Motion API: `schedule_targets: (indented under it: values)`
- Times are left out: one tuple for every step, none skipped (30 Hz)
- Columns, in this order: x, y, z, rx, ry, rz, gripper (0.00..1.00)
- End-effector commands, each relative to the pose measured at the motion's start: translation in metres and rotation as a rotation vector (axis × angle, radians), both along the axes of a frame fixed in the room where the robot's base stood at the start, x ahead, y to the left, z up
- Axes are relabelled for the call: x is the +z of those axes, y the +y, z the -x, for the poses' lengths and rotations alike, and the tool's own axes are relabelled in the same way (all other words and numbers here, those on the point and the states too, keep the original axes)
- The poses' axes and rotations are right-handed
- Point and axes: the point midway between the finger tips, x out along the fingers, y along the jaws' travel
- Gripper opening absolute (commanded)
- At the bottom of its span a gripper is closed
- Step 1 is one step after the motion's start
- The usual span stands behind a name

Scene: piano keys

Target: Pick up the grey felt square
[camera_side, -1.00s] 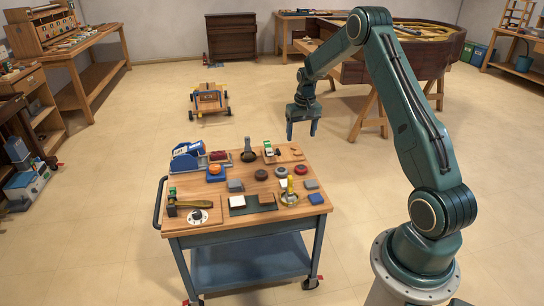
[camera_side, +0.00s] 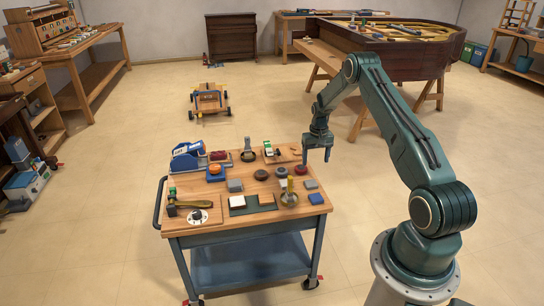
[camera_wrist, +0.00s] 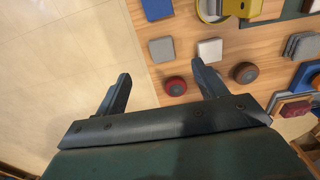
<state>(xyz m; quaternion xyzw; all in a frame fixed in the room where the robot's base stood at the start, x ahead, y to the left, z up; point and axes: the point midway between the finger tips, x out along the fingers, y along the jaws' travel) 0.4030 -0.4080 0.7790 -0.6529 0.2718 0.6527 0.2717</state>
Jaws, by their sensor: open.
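A flat grey square (camera_wrist: 161,49), which looks like the felt square, lies on the wooden cart top near its edge in the wrist view. In the side view the grey square (camera_side: 311,185) lies near the right edge, behind a blue block (camera_side: 316,198). A second, thicker grey piece (camera_side: 235,185) sits further left; it looks stacked in the wrist view (camera_wrist: 300,45). My gripper (camera_side: 317,158) is open and empty above the cart's far right corner. In the wrist view its fingers (camera_wrist: 163,75) point toward the flat grey square, apart from it.
A red round piece (camera_wrist: 176,86) and a dark round piece (camera_wrist: 245,72) lie near the fingers. A pale square (camera_wrist: 209,50) lies beside the grey one. A brass-coloured object (camera_side: 289,194) stands close by. Bare floor (camera_wrist: 70,60) lies beyond the cart edge.

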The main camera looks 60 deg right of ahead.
Motion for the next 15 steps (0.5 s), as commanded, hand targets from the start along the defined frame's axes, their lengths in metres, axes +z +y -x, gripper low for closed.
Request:
schedule_targets:
  values:
    - [-0.007, 0.001, 0.000, 0.000, 0.001, -0.001, 0.71]
    - [-0.011, 0.001, 0.000, 0.000, 0.002, -0.002, 0.71]
    - [-0.016, 0.001, 0.001, 0.000, 0.001, -0.001, 0.71]
    - [-0.021, 0.001, 0.001, 0.000, 0.002, -0.002, 0.71]
    - [-0.025, 0.001, 0.001, 0.000, 0.003, -0.003, 0.71]
    - [-0.031, 0.001, 0.000, 0.000, 0.002, -0.002, 0.71]
    - [-0.036, 0.001, 0.000, 0.000, 0.001, -0.001, 0.71]
    - [-0.040, 0.001, 0.000, 0.000, 0.001, -0.001, 0.71]
    - [-0.046, 0.001, 0.001, 0.000, 0.001, -0.001, 0.71]
    - [-0.050, 0.001, 0.001, 0.000, 0.002, -0.002, 0.71]
    - [-0.054, 0.001, 0.001, 0.000, 0.002, -0.002, 0.71]
    - [-0.059, 0.001, 0.000, 0.000, 0.001, -0.001, 0.71]
    - [-0.062, 0.001, 0.000, 0.000, 0.001, -0.001, 0.71]
    - [-0.065, 0.001, 0.000, 0.000, 0.001, -0.001, 0.71]
    - [-0.068, 0.001, 0.000, 0.000, 0.001, -0.001, 0.71]
